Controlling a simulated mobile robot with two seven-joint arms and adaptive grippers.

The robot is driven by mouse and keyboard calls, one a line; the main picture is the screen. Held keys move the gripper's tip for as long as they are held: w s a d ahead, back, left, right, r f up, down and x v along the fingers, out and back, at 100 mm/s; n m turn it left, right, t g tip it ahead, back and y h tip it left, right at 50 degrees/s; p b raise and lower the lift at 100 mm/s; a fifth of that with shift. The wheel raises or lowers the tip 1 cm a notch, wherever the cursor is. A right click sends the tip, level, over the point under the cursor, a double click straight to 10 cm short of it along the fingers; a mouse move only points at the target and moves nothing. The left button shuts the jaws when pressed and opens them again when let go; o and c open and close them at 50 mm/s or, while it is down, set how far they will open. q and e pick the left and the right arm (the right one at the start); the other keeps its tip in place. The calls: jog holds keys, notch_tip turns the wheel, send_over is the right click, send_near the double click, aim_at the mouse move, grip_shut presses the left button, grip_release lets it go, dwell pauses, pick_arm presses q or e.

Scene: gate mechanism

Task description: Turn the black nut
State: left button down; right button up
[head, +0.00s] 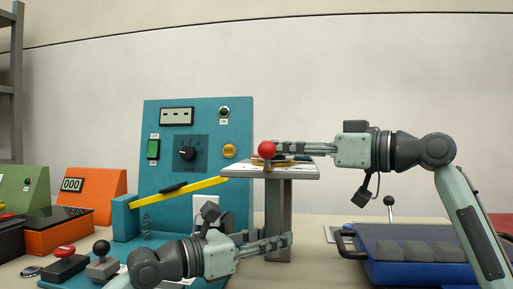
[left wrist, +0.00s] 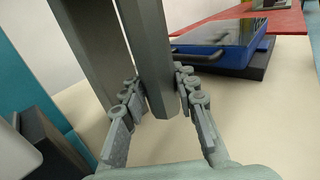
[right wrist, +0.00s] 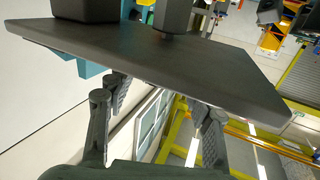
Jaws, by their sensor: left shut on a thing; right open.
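I cannot pick out the black nut for certain in any view. In the right wrist view a dark round part (right wrist: 172,17) and a dark block (right wrist: 86,10) meet the dark face of a flat plate (right wrist: 150,55).
A teal panel (head: 155,195) with a black knob (head: 187,153) and a yellow bar (head: 180,191) stands left of the post. A blue case (head: 385,242) lies to the right. Orange (head: 92,185) and green (head: 30,180) boxes are at far left.

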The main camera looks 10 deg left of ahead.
aim_at(257, 163)
jog(key=x, duration=0.6)
jog(key=shift+a, duration=0.15)
grip_shut()
dwell(0.4)
